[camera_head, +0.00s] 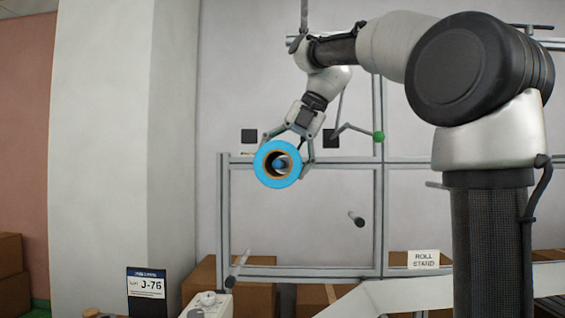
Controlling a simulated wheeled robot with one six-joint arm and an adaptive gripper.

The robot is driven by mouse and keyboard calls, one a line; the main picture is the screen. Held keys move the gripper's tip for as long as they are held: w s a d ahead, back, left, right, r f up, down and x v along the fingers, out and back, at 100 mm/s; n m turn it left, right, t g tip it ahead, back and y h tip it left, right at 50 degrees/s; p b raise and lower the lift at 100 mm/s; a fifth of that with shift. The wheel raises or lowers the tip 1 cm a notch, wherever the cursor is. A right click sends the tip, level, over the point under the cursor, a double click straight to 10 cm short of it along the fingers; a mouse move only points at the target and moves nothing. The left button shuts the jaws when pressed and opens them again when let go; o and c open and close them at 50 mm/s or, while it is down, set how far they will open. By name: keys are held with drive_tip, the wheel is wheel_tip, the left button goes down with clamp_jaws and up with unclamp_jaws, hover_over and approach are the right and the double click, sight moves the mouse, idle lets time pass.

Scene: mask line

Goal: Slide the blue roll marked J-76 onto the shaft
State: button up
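The blue roll (262,177) has a tan core and is held up in front of the metal frame, its open end facing the camera. My gripper (284,152) is shut on it from above, one finger at its upper left and one at its right. A dark bluish-grey round form shows inside the core; I cannot tell whether it is a shaft end. A short dark shaft (357,219) with a light tip sticks out from the stand, lower right of the roll and apart from it. A sign reading J-76 (146,284) stands at lower left.
The metal frame (300,271) spans the back, with a "ROLL STAND" sign (423,259) at right. A thin lever with a green ball (379,136) is right of my gripper. A light rod (237,270) rises at lower left. Cardboard boxes (255,300) stand behind.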

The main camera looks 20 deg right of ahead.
drive_tip(key=shift+w+d, duration=0.3)
drive_tip(key=shift+w, duration=0.45)
drive_tip(key=shift+w+d, duration=0.35)
drive_tip(key=shift+w, duration=0.45)
drive_tip(key=shift+w+d, duration=0.3)
drive_tip(key=shift+w, duration=0.45)
drive_tip(key=shift+w, duration=0.1)
drive_tip(key=shift+w+d, duration=0.25)
drive_tip(key=shift+w, duration=0.25)
drive_tip(key=shift+w+d, duration=0.2)
drive_tip(key=shift+w, duration=0.25)
drive_tip(key=shift+w+d, duration=0.1)
drive_tip(key=shift+w, duration=0.25)
drive_tip(key=shift+f, duration=0.15)
drive_tip(key=o, duration=1.1)
drive_tip(key=shift+o, duration=0.2)
